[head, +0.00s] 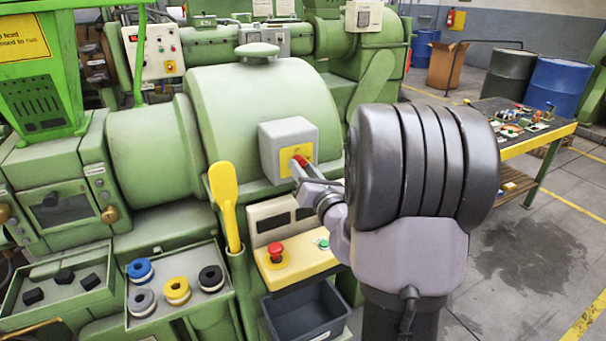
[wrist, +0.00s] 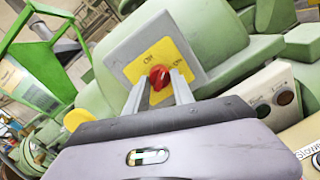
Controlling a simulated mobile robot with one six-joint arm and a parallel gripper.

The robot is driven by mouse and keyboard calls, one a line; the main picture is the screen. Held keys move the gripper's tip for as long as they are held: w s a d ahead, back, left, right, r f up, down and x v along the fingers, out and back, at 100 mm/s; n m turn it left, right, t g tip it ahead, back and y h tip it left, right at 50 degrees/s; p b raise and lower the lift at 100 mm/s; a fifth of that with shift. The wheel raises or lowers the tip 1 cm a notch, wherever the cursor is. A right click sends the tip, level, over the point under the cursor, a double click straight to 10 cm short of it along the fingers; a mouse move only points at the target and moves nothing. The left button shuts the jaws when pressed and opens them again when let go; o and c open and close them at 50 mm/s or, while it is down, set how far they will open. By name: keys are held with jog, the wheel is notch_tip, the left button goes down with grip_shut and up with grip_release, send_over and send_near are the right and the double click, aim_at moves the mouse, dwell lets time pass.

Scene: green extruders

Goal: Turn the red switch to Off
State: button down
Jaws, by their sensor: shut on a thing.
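The red switch (head: 300,160) is a small knob on a yellow plate (head: 288,152) on the front of a grey box (head: 270,148) fixed to the green extruder (head: 225,95). In the wrist view the red switch (wrist: 159,76) sits between the two fingers of my gripper (wrist: 158,88), which is shut on it. The yellow plate (wrist: 178,54) carries small lettering: one label at its upper left and one at its right, near the right finger. The knob's exact pointing direction is hard to tell, as the fingers cover part of it.
Below the box are a yellow panel with a red emergency button (head: 276,252) and a dark bin (head: 306,312). A yellow scoop (head: 226,195) stands left of the panel. Trays with coloured rings (head: 178,288) lie at lower left. A table (head: 545,130) with small parts stands right.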

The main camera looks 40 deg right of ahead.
jog(key=shift+d+n+t+y+b, duration=0.1)
jog(key=shift+n+t+y+b, duration=0.15)
jog(key=shift+n+b, duration=1.9)
jog(key=shift+d+n+t+y+b, duration=0.15)
jog(key=shift+n+y+b, duration=0.3)
jog(key=shift+n, duration=3.3)
jog(key=shift+r, duration=0.1)
jog(key=c, duration=1.1)
grip_release()
